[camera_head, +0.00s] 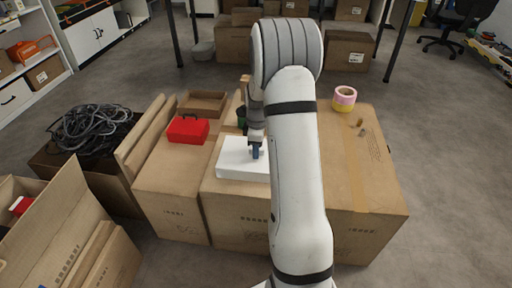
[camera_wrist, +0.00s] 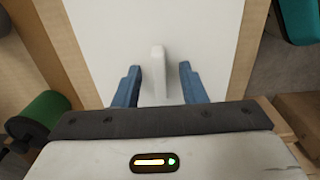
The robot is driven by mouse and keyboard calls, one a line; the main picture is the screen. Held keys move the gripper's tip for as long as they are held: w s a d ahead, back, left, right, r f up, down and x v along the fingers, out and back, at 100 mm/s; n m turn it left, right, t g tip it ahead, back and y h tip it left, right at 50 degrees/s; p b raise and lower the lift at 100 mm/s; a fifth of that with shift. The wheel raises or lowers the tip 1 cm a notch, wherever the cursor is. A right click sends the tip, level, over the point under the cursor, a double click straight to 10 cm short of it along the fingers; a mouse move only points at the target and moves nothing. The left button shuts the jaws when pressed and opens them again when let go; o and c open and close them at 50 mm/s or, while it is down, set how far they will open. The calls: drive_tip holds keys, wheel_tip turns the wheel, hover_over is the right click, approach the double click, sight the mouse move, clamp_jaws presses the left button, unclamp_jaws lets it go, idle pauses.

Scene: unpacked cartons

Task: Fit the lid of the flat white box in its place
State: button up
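The flat white box (camera_head: 232,174) lies on top of a large carton, partly hidden by my arm. Its white top (camera_wrist: 130,40) fills the middle of the wrist view, with a narrow upright white handle (camera_wrist: 158,70) on it. I cannot tell where the lid's edge meets the box. My gripper (camera_head: 256,152) is low over the white top. In the wrist view its two blue fingers (camera_wrist: 157,84) are apart, one on each side of the handle, with a gap at both sides. The gripper holds nothing.
On the cartons stand a red box (camera_head: 188,130), a shallow open cardboard tray (camera_head: 203,103) and a pink and yellow tape roll (camera_head: 344,98). A green spool-like thing (camera_wrist: 42,115) is near the gripper. The carton top (camera_head: 370,170) right of my arm is mostly clear.

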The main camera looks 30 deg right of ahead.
drive_tip(key=shift+r+p, duration=1.4)
drive_tip(key=shift+r, duration=2.5)
drive_tip(key=s+a+r+m+p, duration=0.1)
drive_tip(key=s+a+r+p, duration=0.25)
drive_tip(key=r, duration=0.45)
drive_tip(key=s+a+r+m+t+p, duration=0.1)
drive_tip(key=s+a+r+m+p, duration=0.15)
drive_tip(key=r+p, duration=0.35)
drive_tip(key=s+a+r+m+p, duration=0.1)
drive_tip(key=s+a+r+p, duration=0.25)
drive_tip(key=r, duration=0.55)
drive_tip(key=s+a+r+m+p, duration=0.3)
drive_tip(key=s+r+p, duration=0.4)
drive_tip(key=s+r, duration=0.1)
drive_tip(key=s+a+r+m+t+p, duration=0.1)
drive_tip(key=s+a+r+m+p, duration=0.2)
drive_tip(key=s+r+p, duration=0.4)
drive_tip(key=shift+s+a+r+m+t, duration=0.4)
drive_tip(key=shift+s+r, duration=0.35)
drive_tip(key=shift+r, duration=0.5)
